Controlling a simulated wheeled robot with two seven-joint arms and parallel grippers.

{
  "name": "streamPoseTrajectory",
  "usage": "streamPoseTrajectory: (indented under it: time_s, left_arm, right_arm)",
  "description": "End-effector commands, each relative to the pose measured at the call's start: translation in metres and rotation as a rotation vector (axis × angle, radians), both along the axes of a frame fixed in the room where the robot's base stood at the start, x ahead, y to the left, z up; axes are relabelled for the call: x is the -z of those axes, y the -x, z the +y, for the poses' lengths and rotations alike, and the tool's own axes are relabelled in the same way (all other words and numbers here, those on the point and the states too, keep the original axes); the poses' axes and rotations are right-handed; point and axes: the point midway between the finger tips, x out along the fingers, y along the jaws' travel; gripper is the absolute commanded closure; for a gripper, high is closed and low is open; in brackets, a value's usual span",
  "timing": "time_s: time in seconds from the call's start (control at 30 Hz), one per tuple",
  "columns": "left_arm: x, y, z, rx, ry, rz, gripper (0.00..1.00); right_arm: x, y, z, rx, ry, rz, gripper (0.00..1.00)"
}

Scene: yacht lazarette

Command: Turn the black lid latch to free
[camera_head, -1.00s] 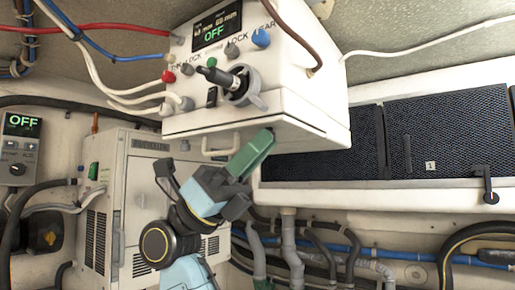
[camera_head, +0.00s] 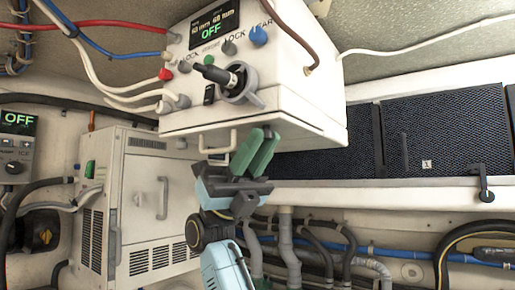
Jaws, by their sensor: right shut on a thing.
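A black lid latch (camera_head: 485,184) hangs at the lower right edge of the dark mesh lid (camera_head: 445,135), with its arm pointing down. My right gripper (camera_head: 258,148) has green fingers and is well to the left of this latch, below the white control box (camera_head: 240,118). Its fingers point up towards the underside of the box, just right of the white handle (camera_head: 219,150). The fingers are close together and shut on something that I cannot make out. My left gripper is out of view.
The control box carries a display reading OFF (camera_head: 211,31), knobs, cables and a black plug with a grey lever (camera_head: 238,85). A white cabinet (camera_head: 135,190) stands at lower left. Grey pipes (camera_head: 286,240) and a blue hose run below the mesh lid.

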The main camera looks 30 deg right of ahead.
Motion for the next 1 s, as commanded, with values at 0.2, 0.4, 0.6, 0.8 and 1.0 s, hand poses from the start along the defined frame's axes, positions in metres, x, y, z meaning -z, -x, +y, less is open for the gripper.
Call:
streamPoseTrajectory:
  time_s: [0.2,0.4,0.6,0.8,1.0]
  left_arm:
    - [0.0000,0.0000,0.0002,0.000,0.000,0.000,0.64]
    - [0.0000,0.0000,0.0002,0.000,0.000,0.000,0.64]
    - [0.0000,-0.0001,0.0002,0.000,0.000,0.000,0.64]
    - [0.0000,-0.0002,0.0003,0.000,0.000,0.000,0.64]
    - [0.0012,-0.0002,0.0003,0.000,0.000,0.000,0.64]
  right_arm:
    - [-0.0001,-0.0001,-0.0002,0.011,-0.001,0.000,1.00]
    - [0.0000,0.0000,-0.0002,0.010,0.000,0.000,1.00]
    - [-0.0001,0.0000,-0.0002,0.009,-0.001,0.000,0.61]
    - [-0.0001,0.0000,-0.0003,0.008,0.000,0.000,0.61]
    - [0.0060,-0.0063,0.0005,0.009,0.000,0.002,0.61]
